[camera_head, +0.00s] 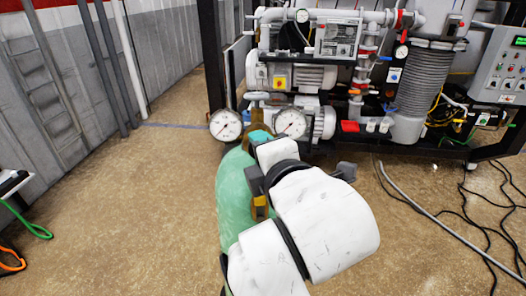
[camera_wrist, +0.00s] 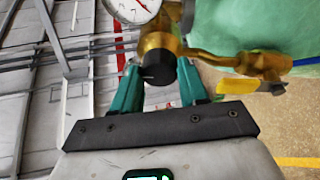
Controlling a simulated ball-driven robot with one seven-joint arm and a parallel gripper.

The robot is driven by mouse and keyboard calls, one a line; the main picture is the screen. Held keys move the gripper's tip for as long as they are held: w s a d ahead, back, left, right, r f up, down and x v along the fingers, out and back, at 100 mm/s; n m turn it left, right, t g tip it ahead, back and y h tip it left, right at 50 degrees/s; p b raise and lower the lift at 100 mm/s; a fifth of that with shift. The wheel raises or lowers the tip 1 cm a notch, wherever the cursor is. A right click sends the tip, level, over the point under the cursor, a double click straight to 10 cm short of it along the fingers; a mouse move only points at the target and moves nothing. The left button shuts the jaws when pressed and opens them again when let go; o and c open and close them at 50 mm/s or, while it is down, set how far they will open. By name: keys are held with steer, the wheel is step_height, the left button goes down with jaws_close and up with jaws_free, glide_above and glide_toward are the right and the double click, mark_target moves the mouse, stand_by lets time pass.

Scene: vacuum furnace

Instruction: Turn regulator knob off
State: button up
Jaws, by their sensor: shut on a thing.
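The regulator is brass (camera_wrist: 163,42) and sits beside a green gas cylinder (camera_wrist: 255,30). Its black knob (camera_wrist: 160,71) points toward my wrist in the wrist view. My gripper (camera_wrist: 158,78) has its two teal fingers on either side of the knob and is shut on it. In the head view, the green cylinder (camera_head: 229,190) stands in front of me. Two round white gauges (camera_head: 225,124) (camera_head: 291,123) show at its top. My white arm hides the knob and most of my gripper there.
A yellow-handled valve (camera_wrist: 238,86) is on the brass outlet at the right of the wrist view. The furnace machinery (camera_head: 330,70) stands behind the cylinder. A grey hose (camera_head: 440,222) and black cables lie on the floor at right. The floor at left is mostly clear.

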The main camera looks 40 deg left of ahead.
steer(key=shift+f, duration=0.1)
steer(key=o, duration=1)
steer(key=shift+o, duration=0.2)
steer(key=b+v, duration=0.3)
steer(key=v, duration=0.7)
steer(key=shift+s+d+r, duration=0.2)
steer(key=shift+s+d, duration=0.05)
